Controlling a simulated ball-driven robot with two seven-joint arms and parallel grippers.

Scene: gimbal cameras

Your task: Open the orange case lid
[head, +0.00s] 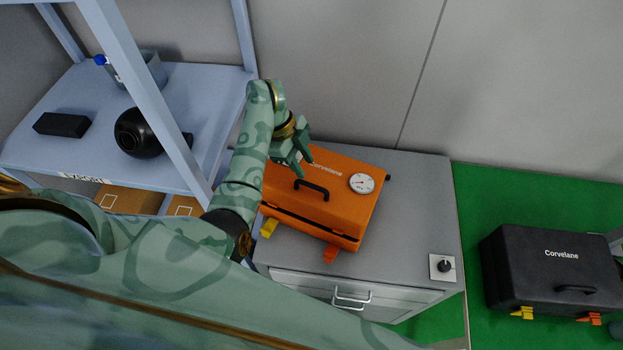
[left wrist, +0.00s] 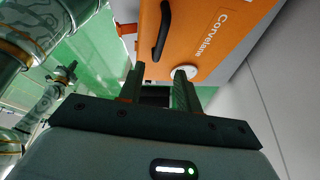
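The orange case (head: 335,208) sits on a grey cabinet, with a black handle (head: 311,189) and a round white gauge (head: 361,183) on its lid. A dark gap runs along its front below the lid. A yellow latch (head: 269,228) and an orange latch (head: 331,254) stick out at the front. My left gripper (head: 297,163) is over the back left part of the lid. In the left wrist view its fingers (left wrist: 160,92) are apart and empty, with the case (left wrist: 205,35) beyond them. What seems to be my right gripper (left wrist: 66,73) is small there; its fingers are unclear.
The grey cabinet (head: 415,215) has clear top right of the case and a knob on a white plate (head: 443,267). A blue shelf (head: 70,95) with several items stands left. A black case (head: 550,270) lies at right on green. A wall is behind.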

